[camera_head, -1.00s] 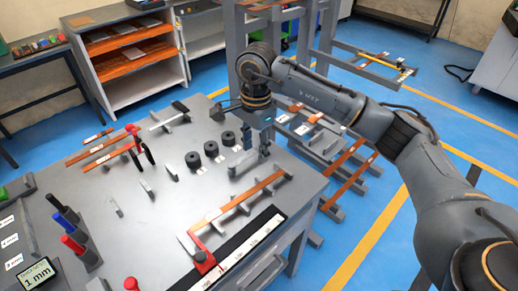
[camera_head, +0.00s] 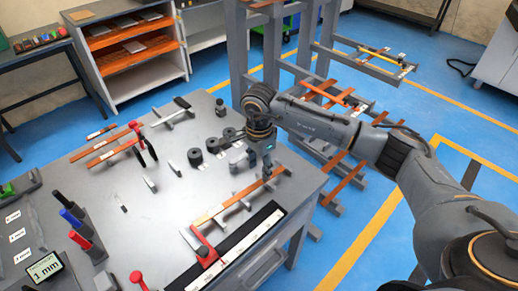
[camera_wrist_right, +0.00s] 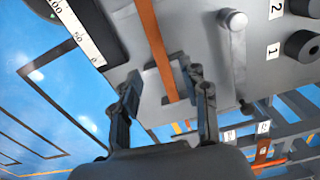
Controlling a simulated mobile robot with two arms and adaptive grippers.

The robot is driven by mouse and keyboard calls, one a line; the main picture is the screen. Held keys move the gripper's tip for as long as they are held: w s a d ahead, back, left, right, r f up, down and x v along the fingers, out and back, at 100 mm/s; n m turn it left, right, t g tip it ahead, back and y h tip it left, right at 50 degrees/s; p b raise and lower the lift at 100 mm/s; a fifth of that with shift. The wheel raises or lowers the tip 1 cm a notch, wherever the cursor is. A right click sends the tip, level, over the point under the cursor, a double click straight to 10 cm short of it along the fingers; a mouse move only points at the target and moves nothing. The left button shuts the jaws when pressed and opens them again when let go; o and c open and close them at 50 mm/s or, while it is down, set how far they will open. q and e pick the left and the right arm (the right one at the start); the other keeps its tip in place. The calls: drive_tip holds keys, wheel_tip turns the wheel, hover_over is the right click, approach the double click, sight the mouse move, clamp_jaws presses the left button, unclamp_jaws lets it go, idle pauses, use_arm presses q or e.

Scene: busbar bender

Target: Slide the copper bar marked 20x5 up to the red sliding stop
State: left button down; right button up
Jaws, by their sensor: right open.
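A long copper bar (camera_head: 229,205) lies on supports on the grey bench, beside the black-and-white scale; its marking is too small to read. The red sliding stop (camera_head: 207,254) sits on the scale near the bar's near left end. My right gripper (camera_head: 266,178) is over the bar's far right end, fingers pointing down. In the right wrist view, my right gripper's fingers (camera_wrist_right: 166,92) are open and apart, and the copper bar (camera_wrist_right: 155,48) runs into the gap between them. Whether they touch it is unclear. My left gripper is not in view.
Black round weights (camera_head: 212,145) stand just left of my right gripper. Pens (camera_head: 75,225) and a gauge display (camera_head: 45,268) are at the left. A rack (camera_head: 340,100) stands behind my right arm.

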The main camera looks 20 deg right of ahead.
sight(259, 183)
drive_tip(key=shift+f+p, duration=0.45)
drive_tip(key=shift+f, duration=2.1)
clamp_jaws()
unclamp_jaws()
wheel_tip(259, 183, up, 12)
